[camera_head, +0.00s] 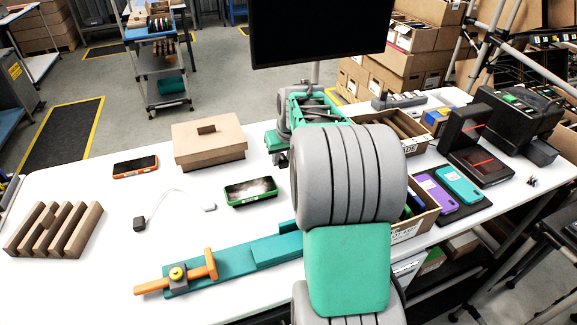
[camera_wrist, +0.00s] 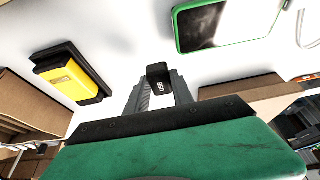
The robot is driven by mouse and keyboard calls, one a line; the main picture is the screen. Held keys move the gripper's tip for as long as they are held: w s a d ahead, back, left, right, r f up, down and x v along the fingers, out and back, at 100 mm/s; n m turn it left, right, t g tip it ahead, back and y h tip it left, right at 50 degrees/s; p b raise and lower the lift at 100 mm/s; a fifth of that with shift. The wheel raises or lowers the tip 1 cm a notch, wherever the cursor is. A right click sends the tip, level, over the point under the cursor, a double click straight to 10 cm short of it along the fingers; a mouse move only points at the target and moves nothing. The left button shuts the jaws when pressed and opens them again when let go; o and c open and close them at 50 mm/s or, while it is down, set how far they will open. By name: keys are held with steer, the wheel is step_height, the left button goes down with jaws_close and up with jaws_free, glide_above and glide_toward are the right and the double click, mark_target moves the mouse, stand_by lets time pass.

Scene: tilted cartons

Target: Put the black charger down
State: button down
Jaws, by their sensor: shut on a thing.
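The black charger (camera_wrist: 158,74), a small dark block with pale lettering, sits between the fingertips of my gripper (camera_wrist: 160,88) in the wrist view. My gripper is shut on it. The white table (camera_wrist: 140,28) lies beyond it; I cannot tell whether the charger touches the table. In the head view my own arm hides the gripper's fingers and the held charger. A green-framed phone (camera_wrist: 222,22) lies near the charger in the wrist view.
A yellow-and-black item (camera_wrist: 70,78) lies left of the charger, near a cardboard box (camera_wrist: 22,105). In the head view, a lidded carton (camera_head: 209,150), an orange phone (camera_head: 136,166), a dark plug with white cable (camera_head: 139,223) and a slatted rack (camera_head: 55,230) stand left, with bare table between.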

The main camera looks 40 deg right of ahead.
mark_target(286, 173)
steer(key=f, duration=0.1)
steer(key=d+f, duration=0.1)
steer(key=f, duration=0.1)
steer(key=d+f, duration=0.1)
steer(key=shift+w+d+f+p, duration=0.15)
steer(key=shift+w+f+p, duration=0.1)
steer(key=shift+f+p, duration=0.1)
steer(key=shift+f, duration=0.45)
steer(key=shift+f, duration=0.25)
steer(key=c, duration=1.1)
jaws_free()
steer(key=shift+r, duration=0.1)
